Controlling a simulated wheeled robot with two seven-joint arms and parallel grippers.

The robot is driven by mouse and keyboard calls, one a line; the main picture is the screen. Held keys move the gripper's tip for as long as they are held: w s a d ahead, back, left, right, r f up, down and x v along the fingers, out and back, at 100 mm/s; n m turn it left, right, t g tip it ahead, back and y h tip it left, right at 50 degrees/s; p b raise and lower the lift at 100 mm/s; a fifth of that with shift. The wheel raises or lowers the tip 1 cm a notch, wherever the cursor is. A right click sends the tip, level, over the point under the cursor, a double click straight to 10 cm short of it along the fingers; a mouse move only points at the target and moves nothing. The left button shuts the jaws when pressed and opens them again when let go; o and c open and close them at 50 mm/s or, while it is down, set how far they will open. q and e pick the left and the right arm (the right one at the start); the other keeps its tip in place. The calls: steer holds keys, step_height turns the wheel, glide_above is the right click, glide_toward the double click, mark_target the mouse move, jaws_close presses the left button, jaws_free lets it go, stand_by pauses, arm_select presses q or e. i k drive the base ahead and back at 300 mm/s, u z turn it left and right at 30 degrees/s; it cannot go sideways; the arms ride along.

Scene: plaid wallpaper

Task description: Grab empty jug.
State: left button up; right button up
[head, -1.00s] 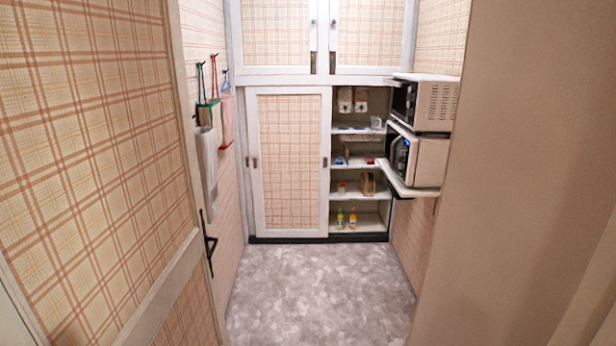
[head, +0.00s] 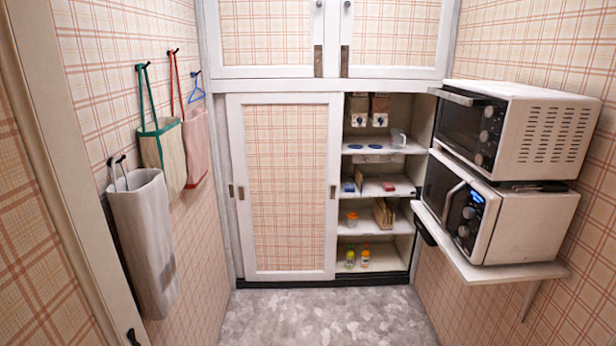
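A small pale, clear-looking jug (head: 398,138) stands on the top open shelf of the cupboard, at the right side of that shelf. It is small in the head view, and I cannot tell whether it is empty. Two dark blue round items (head: 367,146) lie to its left on the same shelf. Neither of my grippers shows in the head view.
A sliding plaid door (head: 286,190) covers the cupboard's left part. Two stacked microwaves (head: 520,215) on a wall shelf (head: 505,270) jut out at the right. Bags (head: 144,235) hang on the left wall. The grey floor (head: 325,315) ahead is clear.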

mark_target(397, 136)
steer(key=i, duration=3.1)
steer(key=z, duration=2.8)
steer(key=k, duration=0.15)
steer(key=u, duration=1.75)
